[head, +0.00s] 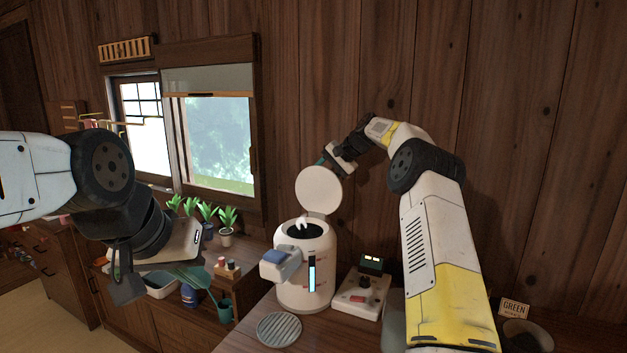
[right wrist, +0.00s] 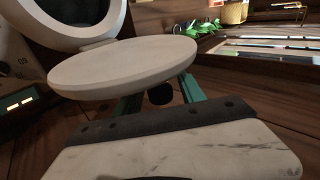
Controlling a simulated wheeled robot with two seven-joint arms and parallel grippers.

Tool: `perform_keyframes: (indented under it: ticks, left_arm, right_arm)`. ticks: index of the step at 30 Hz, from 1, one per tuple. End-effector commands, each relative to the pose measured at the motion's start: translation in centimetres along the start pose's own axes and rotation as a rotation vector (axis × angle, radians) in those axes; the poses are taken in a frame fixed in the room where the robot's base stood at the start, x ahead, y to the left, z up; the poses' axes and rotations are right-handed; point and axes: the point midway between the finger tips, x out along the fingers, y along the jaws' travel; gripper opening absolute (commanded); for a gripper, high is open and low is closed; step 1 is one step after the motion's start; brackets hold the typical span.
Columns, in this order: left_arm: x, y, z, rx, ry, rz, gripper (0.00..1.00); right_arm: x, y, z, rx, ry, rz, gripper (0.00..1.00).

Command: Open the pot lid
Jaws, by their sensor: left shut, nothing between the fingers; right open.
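The white pot (head: 305,265) stands on the wooden counter, with its dark opening facing up. Its round white lid (head: 319,190) is tilted up on the far side of the opening, close to vertical. In the right wrist view the lid (right wrist: 125,65) shows as a broad disc in front of the fingers. My right gripper (head: 330,158) is at the back of the raised lid, its teal fingers (right wrist: 160,95) apart and partly hidden by the lid. I cannot tell whether they touch it. My left gripper (head: 125,275) is shut and empty, away from the pot at the left.
A round ribbed grey plate (head: 279,329) lies in front of the pot. A small device (head: 358,296) with a dark display stands right of it. A wooden wall rises close behind the pot.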

Motion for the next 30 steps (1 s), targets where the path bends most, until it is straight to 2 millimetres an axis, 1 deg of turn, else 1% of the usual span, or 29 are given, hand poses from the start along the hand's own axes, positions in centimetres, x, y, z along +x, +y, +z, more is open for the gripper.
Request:
perform_keyframes:
  ticks: [9,13,18,30]
  left_arm:
    - [0.0,0.0,0.0,0.0,0.0,0.0,0.0]
    - [0.0,0.0,0.0,0.0,0.0,0.0,0.0]
    - [0.0,0.0,0.0,0.0,0.0,0.0,0.0]
    - [0.0,0.0,0.0,0.0,0.0,0.0,0.0]
  right_arm:
    - [-5.2,0.0,-0.1,0.0,0.002,0.0,0.47]
    - [-6.7,0.0,-0.1,0.0,0.001,0.001,0.47]
    - [-7.4,0.1,0.0,0.0,0.0,0.001,0.47]
    - [-7.4,0.1,0.0,0.0,0.0,0.001,0.47]
